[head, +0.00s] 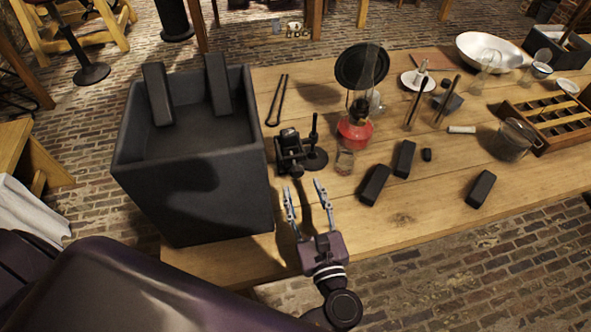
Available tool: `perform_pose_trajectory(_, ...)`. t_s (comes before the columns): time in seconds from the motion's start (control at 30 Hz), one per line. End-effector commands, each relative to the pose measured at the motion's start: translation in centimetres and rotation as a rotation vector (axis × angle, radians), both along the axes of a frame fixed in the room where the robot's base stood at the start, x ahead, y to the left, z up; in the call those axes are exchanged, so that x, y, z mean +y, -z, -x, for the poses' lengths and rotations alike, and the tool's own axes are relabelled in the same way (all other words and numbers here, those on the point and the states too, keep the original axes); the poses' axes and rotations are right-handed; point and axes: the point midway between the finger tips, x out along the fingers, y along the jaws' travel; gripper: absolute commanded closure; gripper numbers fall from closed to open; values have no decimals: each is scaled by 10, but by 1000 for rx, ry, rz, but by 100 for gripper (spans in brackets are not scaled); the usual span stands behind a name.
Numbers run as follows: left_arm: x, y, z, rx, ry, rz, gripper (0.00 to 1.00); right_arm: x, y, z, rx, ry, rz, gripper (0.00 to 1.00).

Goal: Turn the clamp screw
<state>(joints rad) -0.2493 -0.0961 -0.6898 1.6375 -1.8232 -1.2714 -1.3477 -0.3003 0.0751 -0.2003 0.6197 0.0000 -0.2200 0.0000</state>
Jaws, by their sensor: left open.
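A small black clamp-like device (290,152) stands on the wooden table near its left end, beside the large dark box. I cannot make out its screw clearly at this size. A thin black post on a round base (316,158) stands just right of it. My left gripper (303,187) is open and empty. Its two fingers point away from me toward the device, with the tips a little on the near side of it and apart from it. My right gripper does not show.
A large dark open box (190,195) stands left, with two dark blocks at its rim. A glass beaker (344,162) and a red lamp (354,132) stand right of the post. Several black blocks lie farther right. The table front (400,222) is clear.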

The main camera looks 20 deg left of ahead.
Motion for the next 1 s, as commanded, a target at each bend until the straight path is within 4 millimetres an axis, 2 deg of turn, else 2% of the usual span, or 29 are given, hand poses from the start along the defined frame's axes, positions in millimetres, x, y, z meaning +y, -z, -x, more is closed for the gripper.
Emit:
perform_pose_trajectory(0.2, 20, -4, -30, -2, -1, -1, 58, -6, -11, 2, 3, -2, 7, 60)
perform_pose_trajectory(0.4, 35, -3, -51, -1, -1, 0, 58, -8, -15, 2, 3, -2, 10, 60)
perform_pose_trajectory(0.77, 39, -1, -57, 0, 0, 1, 58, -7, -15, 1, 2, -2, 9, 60)
perform_pose_trajectory(1.0, 39, -1, -57, 0, -1, 1, 82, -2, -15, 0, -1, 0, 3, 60)
